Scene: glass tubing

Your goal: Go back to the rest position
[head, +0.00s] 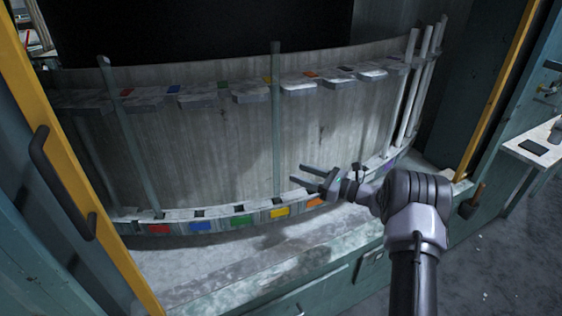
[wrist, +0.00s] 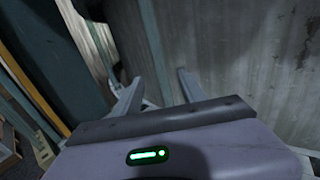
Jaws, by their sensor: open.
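My gripper (head: 312,178) is in the head view, in front of the curved rack, at the right of the middle. Its two fingers are apart and nothing is between them. In the wrist view my gripper (wrist: 158,85) also shows open and empty, with the rack's grey back wall (wrist: 240,60) to the right. Several glass tubes (head: 413,90) stand upright at the rack's right end.
The rack's lower ledge (head: 240,222) carries coloured squares and lies below my gripper. Yellow-edged door frames stand at the left (head: 75,160) and right (head: 497,85). A side table (head: 535,145) is at the far right. The grey surface before the rack is clear.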

